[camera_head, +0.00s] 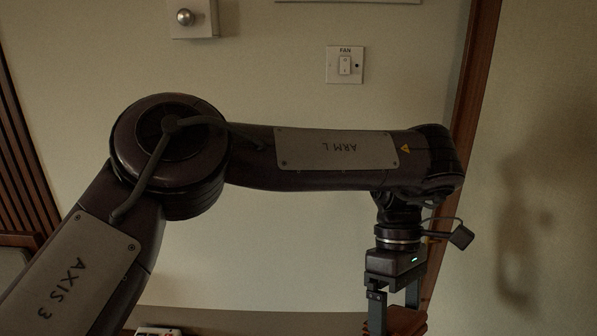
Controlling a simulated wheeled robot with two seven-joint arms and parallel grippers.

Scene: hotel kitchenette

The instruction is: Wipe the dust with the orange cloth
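My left arm reaches across the view from the lower left. Its gripper (393,318) hangs down at the lower right, with its two fingers apart and the tips near or past the bottom edge. A reddish-brown piece (410,321) shows at the fingers; I cannot tell whether it is the orange cloth or wood behind, or whether the fingers hold it. I cannot make out any dust. My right gripper is not in view.
A pale wall with a FAN switch (345,65) and a round metal knob (186,17) stands behind the arm. A wooden post (478,60) runs down at the right. A surface (260,322) shows at the bottom, with a small whitish object (158,331) cut off by the edge.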

